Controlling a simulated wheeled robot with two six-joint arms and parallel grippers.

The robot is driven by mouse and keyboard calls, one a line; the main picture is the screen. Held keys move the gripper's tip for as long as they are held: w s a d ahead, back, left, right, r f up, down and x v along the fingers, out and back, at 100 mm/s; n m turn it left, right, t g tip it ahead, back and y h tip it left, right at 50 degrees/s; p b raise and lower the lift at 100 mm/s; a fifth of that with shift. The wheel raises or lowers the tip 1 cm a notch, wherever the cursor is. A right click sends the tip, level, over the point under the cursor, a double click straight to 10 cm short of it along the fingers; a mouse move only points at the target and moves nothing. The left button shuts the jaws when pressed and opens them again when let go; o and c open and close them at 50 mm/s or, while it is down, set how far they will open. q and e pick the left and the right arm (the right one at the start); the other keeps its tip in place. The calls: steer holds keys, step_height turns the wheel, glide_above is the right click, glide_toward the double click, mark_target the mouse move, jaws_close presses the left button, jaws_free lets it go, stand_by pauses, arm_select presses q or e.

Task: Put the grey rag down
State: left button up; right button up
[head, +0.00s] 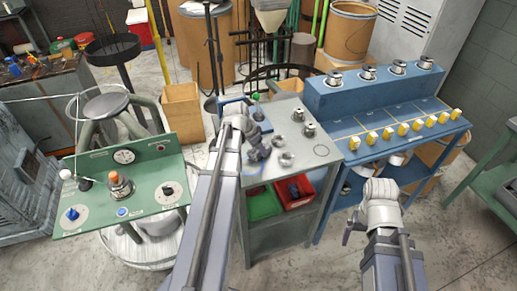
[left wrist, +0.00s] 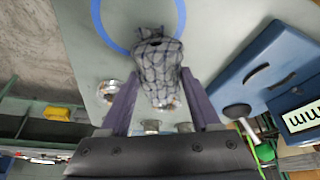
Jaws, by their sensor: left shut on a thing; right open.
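The grey rag (left wrist: 155,65), with a dark checked pattern, is bunched between the two fingers of my left gripper (left wrist: 163,88) in the left wrist view. In the head view the rag (head: 259,153) hangs at my left gripper (head: 251,140), over the grey-topped bench (head: 290,118). A blue ring (left wrist: 97,25) is marked on the bench top, and the rag overlaps it in the left wrist view. Part of the ring also shows near the bench's front edge. I cannot tell whether the rag touches the top. My right gripper (head: 350,226) is open and empty, low at the right.
Metal rings and spools (head: 286,159) stand on the bench. A blue device (left wrist: 255,65) is close by. Green (head: 264,205) and red (head: 294,191) bins sit below the top. A green control panel (head: 128,185) is left; a blue rack (head: 375,105) with yellow-tagged pegs is right.

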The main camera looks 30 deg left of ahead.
arm_select(q)
step_height(320, 180, up, 10)
steer(key=p, duration=0.9)
steer(key=shift+p, duration=0.3)
steer(key=shift+f, duration=0.1)
